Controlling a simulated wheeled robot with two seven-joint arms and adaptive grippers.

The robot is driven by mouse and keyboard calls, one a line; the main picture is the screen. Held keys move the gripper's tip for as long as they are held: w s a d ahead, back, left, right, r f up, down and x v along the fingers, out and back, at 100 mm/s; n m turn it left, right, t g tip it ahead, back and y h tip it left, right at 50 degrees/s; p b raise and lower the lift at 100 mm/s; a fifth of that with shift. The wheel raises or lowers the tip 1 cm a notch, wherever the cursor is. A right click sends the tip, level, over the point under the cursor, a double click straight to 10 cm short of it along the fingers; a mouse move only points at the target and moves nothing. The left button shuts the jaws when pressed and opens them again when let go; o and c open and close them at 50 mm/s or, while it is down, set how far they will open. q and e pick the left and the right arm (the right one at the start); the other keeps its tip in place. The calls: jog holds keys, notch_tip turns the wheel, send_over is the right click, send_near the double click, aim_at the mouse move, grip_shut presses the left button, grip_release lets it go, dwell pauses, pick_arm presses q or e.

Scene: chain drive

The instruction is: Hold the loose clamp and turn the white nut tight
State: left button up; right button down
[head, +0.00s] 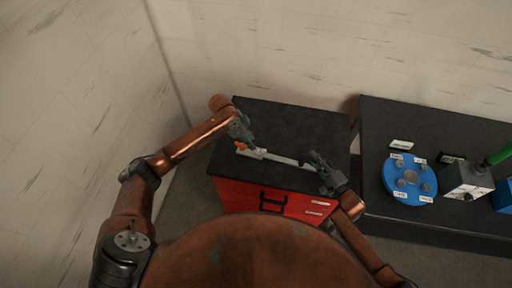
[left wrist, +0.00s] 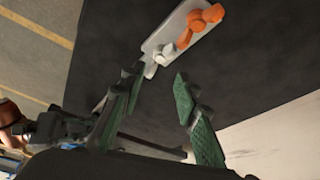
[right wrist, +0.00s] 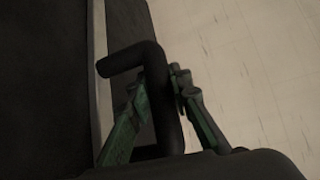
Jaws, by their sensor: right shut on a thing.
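A long grey bar (head: 278,158) lies on the black top of a red cabinet. Orange parts (left wrist: 203,22) and a small white part (left wrist: 183,39), likely the white nut, sit on the bar's wide plate (left wrist: 160,42) in the left wrist view. Which part is the loose clamp I cannot tell. My left gripper (head: 240,138) is open near the plate's left end; its green fingers (left wrist: 157,76) hold nothing, with the plate's narrow tip close to one. My right gripper (head: 318,161) is at the bar's right end, shut on a black bent rod (right wrist: 165,105).
The red cabinet (head: 240,197) has a black handle in front. A dark bench (head: 375,120) to the right bears a blue disc (head: 395,186) with labelled knobs and a grey box (head: 467,180) with a green handle. Pale walls stand behind and left. The back of the cabinet top is clear.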

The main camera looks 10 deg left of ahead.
aim_at(258, 151)
pick_arm(q)
jog(key=x, duration=0.6)
jog(key=shift+d+f, duration=0.1)
jog(key=shift+f, duration=0.15)
jog(key=shift+c, duration=0.6)
jog(key=c, duration=0.6)
grip_shut()
jog(key=shift+s+f, duration=0.1)
